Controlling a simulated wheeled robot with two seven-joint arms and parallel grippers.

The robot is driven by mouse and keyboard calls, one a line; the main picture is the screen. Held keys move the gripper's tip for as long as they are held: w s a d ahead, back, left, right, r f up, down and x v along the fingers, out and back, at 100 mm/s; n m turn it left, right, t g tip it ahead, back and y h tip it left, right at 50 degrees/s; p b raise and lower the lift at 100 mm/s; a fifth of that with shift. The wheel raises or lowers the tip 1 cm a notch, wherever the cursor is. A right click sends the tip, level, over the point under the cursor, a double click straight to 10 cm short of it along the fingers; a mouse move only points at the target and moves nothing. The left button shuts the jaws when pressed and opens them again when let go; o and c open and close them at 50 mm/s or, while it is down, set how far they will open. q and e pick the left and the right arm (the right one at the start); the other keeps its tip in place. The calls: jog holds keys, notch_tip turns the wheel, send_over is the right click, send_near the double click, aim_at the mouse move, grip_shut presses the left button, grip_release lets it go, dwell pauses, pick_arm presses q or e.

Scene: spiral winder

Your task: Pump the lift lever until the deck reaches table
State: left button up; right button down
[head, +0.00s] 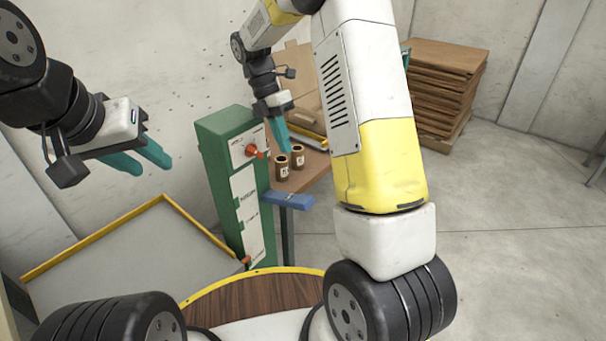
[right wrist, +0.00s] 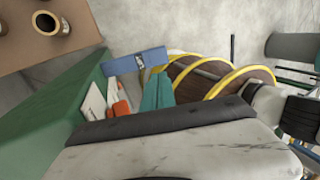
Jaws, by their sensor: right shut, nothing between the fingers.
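A green cabinet (head: 222,170) with white labels stands in the middle; it also shows in the right wrist view (right wrist: 55,125). An orange-red knob (head: 252,151) sits on its front. A blue bar (head: 290,200) sticks out low at its right; it also shows in the right wrist view (right wrist: 137,60). I cannot tell which part is the lift lever. A grey deck (head: 120,245) with yellow edges lies low at left. My right gripper (head: 285,151) is shut and empty, above the blue bar; its teal fingers show in the right wrist view (right wrist: 160,75). My left gripper (head: 153,165) is open and empty above the deck.
A brown table (head: 310,176) behind the cabinet bears brown tubes (head: 282,167). A stack of brown boards (head: 440,85) stands at the back right. A wooden-topped, yellow-rimmed round part (head: 255,297) lies low in front. The floor at right is clear.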

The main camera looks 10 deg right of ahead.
aim_at(304, 199)
jog(key=shift+f, duration=0.15)
jog(key=shift+d, duration=0.1)
jog(key=x, duration=1.4)
jog(key=shift+s, duration=0.1)
